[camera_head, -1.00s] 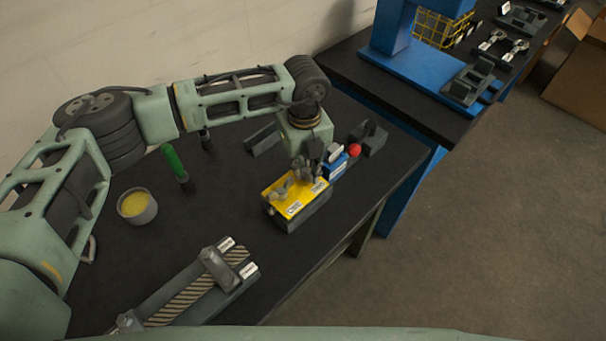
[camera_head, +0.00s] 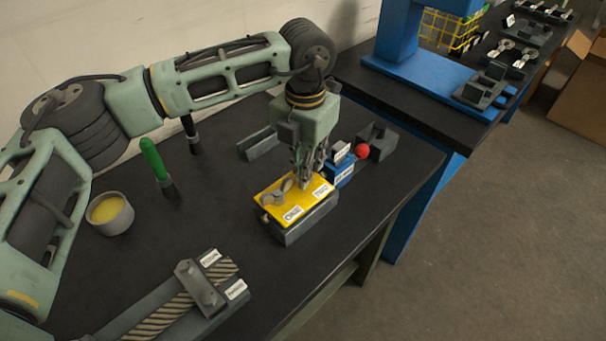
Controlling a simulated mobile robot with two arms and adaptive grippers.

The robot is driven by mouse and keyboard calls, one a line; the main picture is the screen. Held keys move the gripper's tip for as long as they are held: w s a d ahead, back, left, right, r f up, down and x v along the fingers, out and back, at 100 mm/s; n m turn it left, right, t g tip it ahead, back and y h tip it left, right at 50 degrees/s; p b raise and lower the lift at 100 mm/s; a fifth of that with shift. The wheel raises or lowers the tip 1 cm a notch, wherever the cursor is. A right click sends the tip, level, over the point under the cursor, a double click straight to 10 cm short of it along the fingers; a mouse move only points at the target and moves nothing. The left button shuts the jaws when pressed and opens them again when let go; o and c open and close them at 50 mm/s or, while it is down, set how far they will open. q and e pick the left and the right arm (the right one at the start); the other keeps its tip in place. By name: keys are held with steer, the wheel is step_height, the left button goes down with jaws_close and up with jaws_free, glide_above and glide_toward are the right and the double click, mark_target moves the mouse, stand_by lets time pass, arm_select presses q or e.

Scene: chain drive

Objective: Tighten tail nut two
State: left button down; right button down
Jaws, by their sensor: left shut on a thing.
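A yellow-topped block (camera_head: 276,206) stands on the black bench, with white labels that seem to read ONE and TWO. A grey wing-shaped nut (camera_head: 274,197) sits on its left part, near label ONE. My left gripper (camera_head: 303,182) points down onto the right part of the yellow top, near label TWO. It is shut on what looks like tail nut two, which its fingers mostly hide. My right gripper is not in view.
A blue block (camera_head: 341,172) with a red ball knob (camera_head: 362,151) stands just right of the gripper. A grey cup (camera_head: 110,214), a green-handled tool (camera_head: 154,160) and a striped fixture (camera_head: 180,312) are to the left. Bare bench lies between.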

arm_select(q)
steer(key=shift+d+r+m+b, duration=0.1)
steer(key=shift+d+m+b, duration=0.1)
steer(key=shift+m+b, duration=0.6)
steer(key=shift+d+r+m+b, duration=0.15)
steer(key=shift+m+b, duration=0.25)
steer(key=shift+m, duration=0.7)
steer(key=shift+f, duration=0.1)
steer(key=c, duration=1.9)
jaws_free()
steer(key=shift+s, duration=0.1)
steer(key=shift+o, duration=0.2)
steer(key=shift+d, duration=0.1)
steer(key=shift+f, duration=0.1)
steer(key=shift+a, duration=0.2)
